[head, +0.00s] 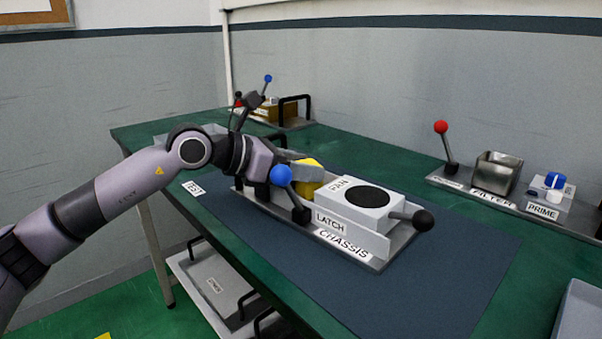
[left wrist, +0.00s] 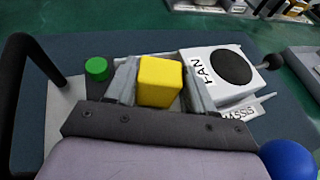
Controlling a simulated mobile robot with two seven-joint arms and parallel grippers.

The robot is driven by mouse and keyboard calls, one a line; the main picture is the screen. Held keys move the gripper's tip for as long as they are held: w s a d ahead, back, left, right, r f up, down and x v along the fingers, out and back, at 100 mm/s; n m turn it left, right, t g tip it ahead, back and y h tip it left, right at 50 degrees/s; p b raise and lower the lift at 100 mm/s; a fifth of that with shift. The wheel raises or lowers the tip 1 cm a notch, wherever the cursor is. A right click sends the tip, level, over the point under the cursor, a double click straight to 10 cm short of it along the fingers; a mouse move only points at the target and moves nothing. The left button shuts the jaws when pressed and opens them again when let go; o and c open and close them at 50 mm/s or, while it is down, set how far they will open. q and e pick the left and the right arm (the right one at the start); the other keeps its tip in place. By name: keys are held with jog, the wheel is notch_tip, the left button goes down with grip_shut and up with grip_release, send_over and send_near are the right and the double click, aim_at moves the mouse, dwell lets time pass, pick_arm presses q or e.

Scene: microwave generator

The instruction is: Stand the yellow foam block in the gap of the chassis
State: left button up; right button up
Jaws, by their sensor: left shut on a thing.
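The yellow foam block (head: 304,188) is between the fingers of my left gripper (head: 308,168), which is shut on it. In the left wrist view the block (left wrist: 160,82) sits upright between both fingertips, left of the white fan unit (left wrist: 222,72). The fan unit (head: 345,212) stands on the grey metal chassis (head: 400,240). The block is over or in the chassis space beside the fan; I cannot tell whether it touches the floor there. The latch lever with a blue ball (head: 281,175) stands in front and partly hides the gripper. My right gripper is not in view.
A black-knobbed lever (head: 423,220) sticks out right of the fan. A green cap (left wrist: 96,68) and a black handle (left wrist: 38,60) show near the gripper. A red-knobbed lever (head: 441,128) and metal filter box (head: 497,174) stand at back right. The blue mat (head: 440,285) is clear at front right.

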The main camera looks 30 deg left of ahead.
pick_arm(q)
jog(key=shift+f, duration=0.4)
jog(key=shift+f, duration=0.15)
jog(key=o, duration=0.7)
jog(key=shift+s+a+r, duration=0.1)
jog(key=shift+r, duration=0.15)
jog(key=b+v, duration=0.2)
jog(key=v, duration=0.9)
jog(key=shift+s+a+r+b, duration=0.1)
jog(key=shift+s+a+b, duration=0.05)
jog(key=shift+s+b, duration=0.2)
